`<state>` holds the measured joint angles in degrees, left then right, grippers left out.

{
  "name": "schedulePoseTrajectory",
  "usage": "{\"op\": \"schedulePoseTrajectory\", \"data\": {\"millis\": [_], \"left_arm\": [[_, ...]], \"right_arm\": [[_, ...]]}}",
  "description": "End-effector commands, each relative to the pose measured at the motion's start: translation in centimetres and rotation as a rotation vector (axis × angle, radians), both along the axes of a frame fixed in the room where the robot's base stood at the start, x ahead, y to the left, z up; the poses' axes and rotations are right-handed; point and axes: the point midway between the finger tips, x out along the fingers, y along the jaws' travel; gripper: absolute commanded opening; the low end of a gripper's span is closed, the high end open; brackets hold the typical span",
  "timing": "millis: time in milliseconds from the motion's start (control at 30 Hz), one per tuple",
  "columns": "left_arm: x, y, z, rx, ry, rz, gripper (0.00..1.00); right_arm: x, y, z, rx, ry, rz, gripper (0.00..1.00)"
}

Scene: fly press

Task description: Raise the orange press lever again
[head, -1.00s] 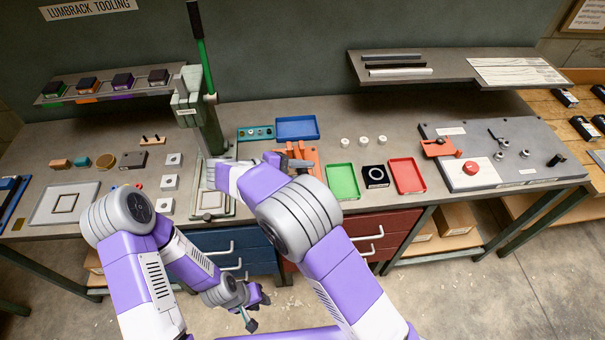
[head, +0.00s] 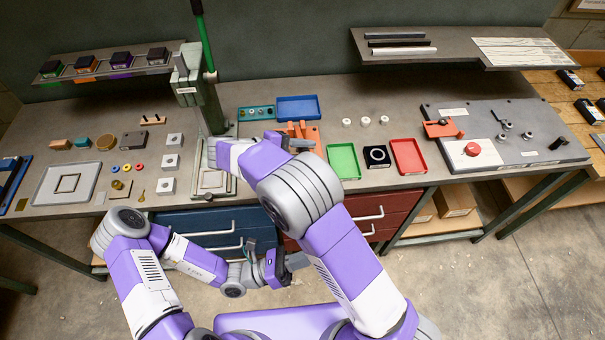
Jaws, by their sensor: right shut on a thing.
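An orange press fixture (head: 312,132) with short upright orange parts stands on the bench, just behind the green tray. My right gripper (head: 303,143) is at its front, mostly hidden behind my own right forearm. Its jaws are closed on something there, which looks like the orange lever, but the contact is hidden. My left gripper (head: 292,264) is low in front of the blue and red drawers, away from the bench top. The gap between its fingers cannot be made out.
A green fly press (head: 208,105) with a tall green lever stands left of my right forearm. A grey panel (head: 520,140) lies farther right.

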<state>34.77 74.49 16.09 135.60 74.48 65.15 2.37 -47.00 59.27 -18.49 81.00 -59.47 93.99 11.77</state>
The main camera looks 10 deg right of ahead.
Motion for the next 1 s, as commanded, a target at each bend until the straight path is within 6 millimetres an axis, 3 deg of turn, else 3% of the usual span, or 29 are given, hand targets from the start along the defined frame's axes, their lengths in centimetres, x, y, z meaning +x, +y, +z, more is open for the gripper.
{"op": "schedulePoseTrajectory", "data": {"millis": [100, 200, 467, 667, 1000], "left_arm": [[3.1, 0.9, 2.0, -0.200, 0.166, 0.161, 0.00], [5.3, 2.1, 2.8, -0.326, 0.267, 0.273, 0.00], [7.9, 4.0, 3.3, -0.471, 0.376, 0.415, 0.00], [9.4, 2.7, 4.8, -0.477, 0.378, 0.416, 0.00], [13.8, -1.4, 8.9, -0.474, 0.374, 0.416, 0.00]], "right_arm": [[0.0, 0.0, 0.0, 0.000, -0.001, 0.001, 0.00], [0.0, 0.0, 0.0, 0.000, -0.001, 0.001, 0.00], [0.0, 0.0, 0.0, 0.000, -0.001, 0.001, 0.00], [0.0, 0.0, 0.0, 0.000, -0.001, 0.001, 0.00], [0.0, 0.0, 0.0, 0.000, -0.001, 0.001, 0.00]]}}
